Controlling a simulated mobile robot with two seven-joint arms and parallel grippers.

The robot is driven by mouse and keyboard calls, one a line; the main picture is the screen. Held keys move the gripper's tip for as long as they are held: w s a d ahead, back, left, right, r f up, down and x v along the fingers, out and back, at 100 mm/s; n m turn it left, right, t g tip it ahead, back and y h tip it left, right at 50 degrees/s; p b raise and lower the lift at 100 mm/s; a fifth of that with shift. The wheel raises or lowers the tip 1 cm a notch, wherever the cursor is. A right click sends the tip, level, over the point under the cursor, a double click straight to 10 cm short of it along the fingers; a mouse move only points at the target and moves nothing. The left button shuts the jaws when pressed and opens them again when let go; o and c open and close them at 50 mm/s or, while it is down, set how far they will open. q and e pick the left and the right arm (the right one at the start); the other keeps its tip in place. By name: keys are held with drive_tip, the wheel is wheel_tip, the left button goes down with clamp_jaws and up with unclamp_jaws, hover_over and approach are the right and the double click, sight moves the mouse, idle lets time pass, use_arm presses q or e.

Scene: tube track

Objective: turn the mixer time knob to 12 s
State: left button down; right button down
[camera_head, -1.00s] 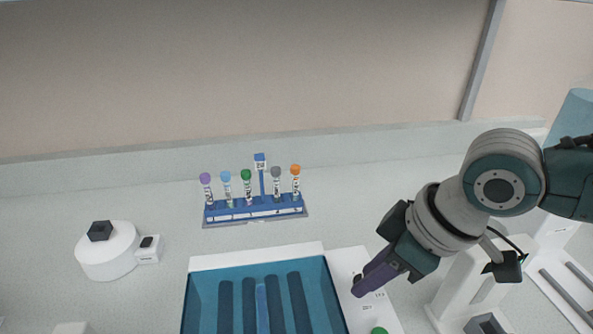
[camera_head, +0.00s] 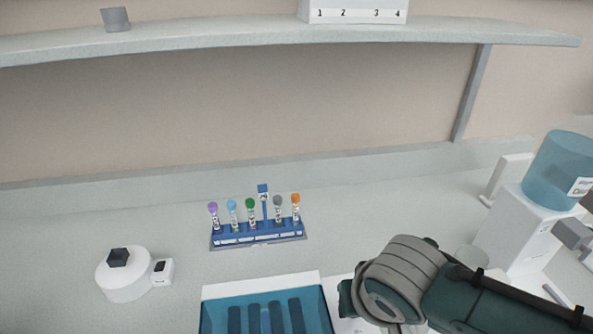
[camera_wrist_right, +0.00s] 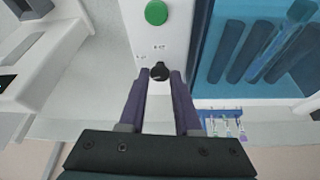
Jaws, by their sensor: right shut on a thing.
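The mixer is a white-rimmed unit with a blue slotted tray, its rim (camera_head: 262,284) at the bottom of the head view. In the right wrist view its white panel (camera_wrist_right: 170,42) carries a small black knob (camera_wrist_right: 160,72) and a green button (camera_wrist_right: 156,12). My right gripper (camera_wrist_right: 161,80) has its two purple fingers on either side of the knob, shut on it. The marks beside the knob are too small to read. In the head view my right arm hides the panel, and the fingers are out of sight. My left gripper is not in view.
A rack (camera_head: 258,238) of several capped tubes stands behind the mixer. A round white device (camera_head: 123,281) is at the left. A white machine with a blue tank (camera_head: 556,172) stands at the right. A shelf (camera_head: 230,36) crosses above. The counter between is clear.

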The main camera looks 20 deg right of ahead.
drive_tip(key=m, duration=0.2)
drive_tip(key=m+h, duration=0.1)
drive_tip(key=shift+w+a+f+m+g+b, duration=0.1)
drive_tip(key=shift+a+m+g+b, duration=0.15)
drive_tip(key=shift+m+g+b, duration=0.1)
drive_tip(key=m+h+b, duration=0.1)
drive_tip(key=m, duration=0.2)
drive_tip(key=shift+w+g, duration=0.1)
drive_tip(key=shift+g, duration=0.25)
drive_tip(key=shift+m+g+b, duration=0.3)
drive_tip(key=shift+m+b, duration=0.35)
drive_tip(key=shift+m, duration=0.2)
drive_tip(key=c, duration=0.6)
unclamp_jaws()
drive_tip(key=shift+w, duration=0.1)
